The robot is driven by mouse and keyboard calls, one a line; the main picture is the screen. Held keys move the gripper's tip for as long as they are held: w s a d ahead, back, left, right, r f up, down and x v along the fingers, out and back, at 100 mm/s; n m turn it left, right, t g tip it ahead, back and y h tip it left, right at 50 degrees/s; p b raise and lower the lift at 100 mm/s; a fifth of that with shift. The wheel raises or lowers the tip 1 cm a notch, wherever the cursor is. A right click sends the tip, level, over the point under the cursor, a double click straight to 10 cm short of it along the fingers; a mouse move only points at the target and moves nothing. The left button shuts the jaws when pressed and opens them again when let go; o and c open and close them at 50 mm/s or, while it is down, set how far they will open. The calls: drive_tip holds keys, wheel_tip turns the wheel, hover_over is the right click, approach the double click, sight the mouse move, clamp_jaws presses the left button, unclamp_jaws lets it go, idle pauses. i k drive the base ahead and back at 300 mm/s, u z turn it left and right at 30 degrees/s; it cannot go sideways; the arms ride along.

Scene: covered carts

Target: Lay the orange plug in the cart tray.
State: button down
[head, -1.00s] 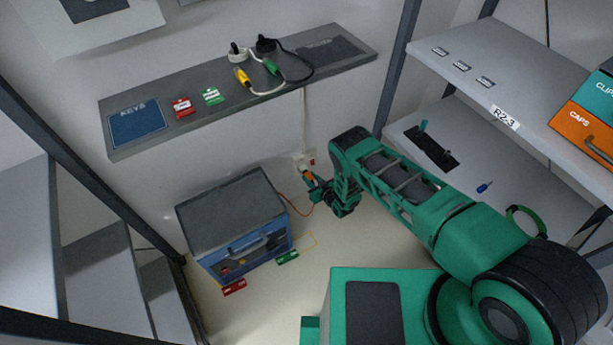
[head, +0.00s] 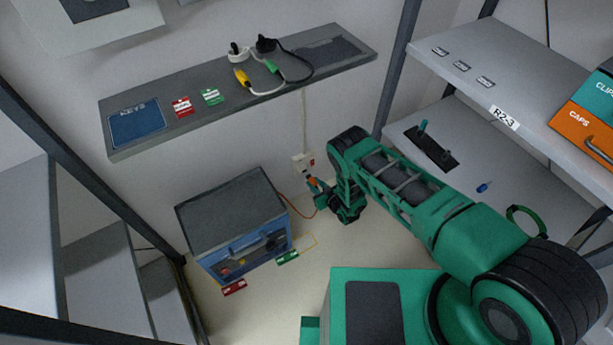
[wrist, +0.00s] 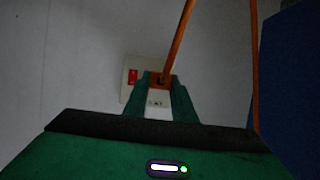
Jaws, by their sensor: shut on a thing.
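The orange plug (head: 313,183) is between the fingers of my gripper (head: 318,188), close to the wall outlet. In the wrist view the plug (wrist: 160,82) sits between the two green fingertips (wrist: 160,95), with its orange cord rising from it. The cord runs to the blue cart (head: 222,258), which stands on the floor to the left. The cart has a grey cover (head: 225,205) and a partly open front showing several small things inside. I cannot make out the tray clearly beneath the cover.
The white wall outlet (head: 303,162) has a red switch, which also shows in the wrist view (wrist: 132,76). A red tag (head: 234,287) and a green tag (head: 288,257) are by the cart. A wall shelf (head: 190,128) is above. A rack shelf (head: 500,75) stands right.

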sight(231, 209)
drive_tip(key=k, duration=1)
